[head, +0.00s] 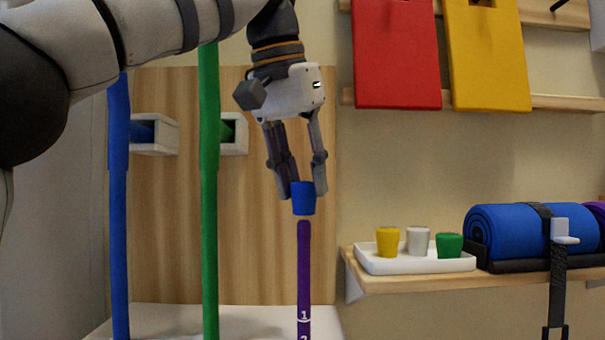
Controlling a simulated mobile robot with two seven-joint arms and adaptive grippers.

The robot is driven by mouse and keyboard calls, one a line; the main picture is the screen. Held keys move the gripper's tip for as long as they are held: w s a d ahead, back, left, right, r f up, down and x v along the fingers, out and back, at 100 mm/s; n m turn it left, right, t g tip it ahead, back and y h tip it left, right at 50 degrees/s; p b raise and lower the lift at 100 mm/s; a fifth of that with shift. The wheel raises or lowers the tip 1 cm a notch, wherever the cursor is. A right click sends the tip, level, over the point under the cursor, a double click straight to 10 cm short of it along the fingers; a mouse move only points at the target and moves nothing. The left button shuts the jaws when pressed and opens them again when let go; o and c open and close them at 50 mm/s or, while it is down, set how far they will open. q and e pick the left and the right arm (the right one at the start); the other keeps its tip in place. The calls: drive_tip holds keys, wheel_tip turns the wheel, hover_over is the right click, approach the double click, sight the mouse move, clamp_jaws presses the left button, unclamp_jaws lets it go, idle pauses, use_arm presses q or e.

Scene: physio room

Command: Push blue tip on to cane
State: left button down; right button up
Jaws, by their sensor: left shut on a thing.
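My left gripper (305,192) comes down from above and is shut on the blue tip (303,204), a short cup-like piece. The blue tip is right above the top end of the purple cane (304,265), with a small gap between them. The cane stands upright and bears the white marks 1 and 2 near the bottom of the picture. Its lower part is out of view. My right gripper is not in view.
A green pole (210,215) and a blue pole (119,215) stand to the left. On the right, a shelf (420,281) bears a white tray (400,265) with a yellow tip (388,241), a grey tip (418,240) and a green tip (449,244), beside a rolled blue mat (510,232).

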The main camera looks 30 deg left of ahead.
sight(299, 191)
use_arm(q)
drive_tip(key=shift+f, duration=2)
idle(0.6)
drive_tip(key=c, duration=0.7)
unclamp_jaws()
drive_tip(key=shift+r, duration=0.1)
